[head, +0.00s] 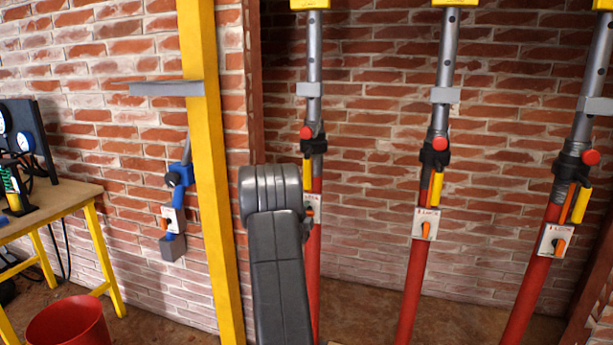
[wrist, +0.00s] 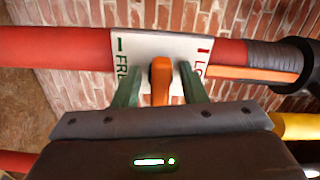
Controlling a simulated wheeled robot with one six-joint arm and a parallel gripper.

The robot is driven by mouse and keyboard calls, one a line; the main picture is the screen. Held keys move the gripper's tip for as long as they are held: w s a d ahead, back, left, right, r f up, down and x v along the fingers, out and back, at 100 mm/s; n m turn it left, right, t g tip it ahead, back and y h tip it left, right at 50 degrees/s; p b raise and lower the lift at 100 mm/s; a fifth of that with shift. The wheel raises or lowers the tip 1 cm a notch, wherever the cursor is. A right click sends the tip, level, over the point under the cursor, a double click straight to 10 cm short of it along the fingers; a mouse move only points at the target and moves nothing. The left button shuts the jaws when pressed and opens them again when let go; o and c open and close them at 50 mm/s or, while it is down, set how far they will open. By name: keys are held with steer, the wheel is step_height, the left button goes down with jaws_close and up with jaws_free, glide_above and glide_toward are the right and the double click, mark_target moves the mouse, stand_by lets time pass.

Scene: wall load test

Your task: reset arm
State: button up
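My gripper (wrist: 159,92) shows in the wrist view with its two green fingers open. They stand on either side of an orange lever (wrist: 160,82), with a visible gap on both sides. The lever sits on a white plate (wrist: 142,50) marked FREE at the left and LOCK at the right, on a red prop tube (wrist: 60,47). It lies between the two marks. In the head view my dark arm covers my gripper and part of the left prop (head: 313,265); its plate (head: 315,202) shows beside the arm.
Two more props, middle (head: 412,275) and right (head: 528,275), stand by the brick wall with plates and orange levers. A yellow post (head: 212,150) stands left of my arm. A workbench (head: 60,205) with gauges and a red bucket (head: 70,325) are at the far left.

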steer(key=shift+r+n+p, duration=0.2)
steer(key=shift+n+p, duration=2.5)
steer(key=shift+p, duration=2.4)
steer(key=shift+s+a+f, duration=0.1)
steer(key=shift+s+f, duration=0.05)
steer(key=shift+s, duration=0.1)
steer(key=b+v, duration=0.1)
steer(key=v, duration=1.1)
steer(key=shift+s, duration=0.35)
